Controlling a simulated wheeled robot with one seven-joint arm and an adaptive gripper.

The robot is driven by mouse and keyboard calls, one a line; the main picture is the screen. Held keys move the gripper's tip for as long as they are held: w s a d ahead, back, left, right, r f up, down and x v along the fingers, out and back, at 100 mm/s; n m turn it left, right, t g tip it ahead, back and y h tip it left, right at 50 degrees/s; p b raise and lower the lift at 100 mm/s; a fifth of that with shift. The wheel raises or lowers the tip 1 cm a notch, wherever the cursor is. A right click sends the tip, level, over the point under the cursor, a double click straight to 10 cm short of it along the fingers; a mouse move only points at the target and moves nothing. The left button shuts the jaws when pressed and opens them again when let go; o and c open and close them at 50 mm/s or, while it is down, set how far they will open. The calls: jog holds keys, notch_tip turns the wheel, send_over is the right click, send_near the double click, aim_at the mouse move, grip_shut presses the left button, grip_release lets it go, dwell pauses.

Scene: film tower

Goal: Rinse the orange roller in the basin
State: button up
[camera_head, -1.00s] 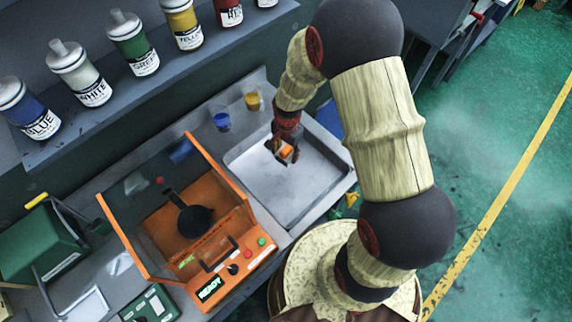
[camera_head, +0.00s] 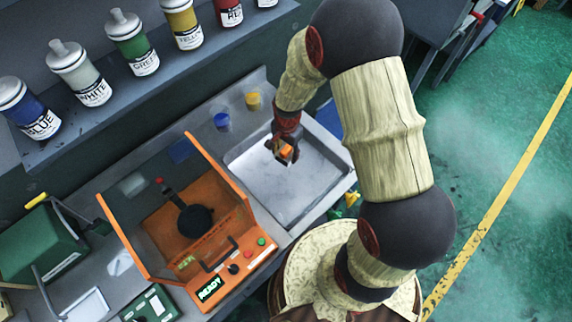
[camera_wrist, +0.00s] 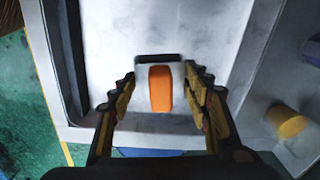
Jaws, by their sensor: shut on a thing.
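The orange roller (camera_head: 285,151) is held in my gripper (camera_head: 284,153) over the back left part of the grey metal basin (camera_head: 306,185). In the wrist view the orange roller (camera_wrist: 160,88) lies between the two fingers of my gripper (camera_wrist: 161,88), with a dark bar just beyond it. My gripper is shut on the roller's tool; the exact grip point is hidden. The pale basin floor (camera_wrist: 200,30) lies behind the roller. I cannot tell whether the roller touches the floor. No running water is visible.
An orange machine (camera_head: 232,245) with a raised clear cover stands left of the basin. A blue cup (camera_head: 221,121) and a yellow cup (camera_head: 253,101) stand behind it. Labelled paint bottles (camera_head: 134,45) line the back shelf. Green floor (camera_head: 470,150) lies open at right.

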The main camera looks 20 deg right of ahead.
aim_at(285, 149)
jog(key=shift+r, duration=0.1)
jog(key=shift+r+p, duration=1.4)
jog(key=shift+r, duration=0.5)
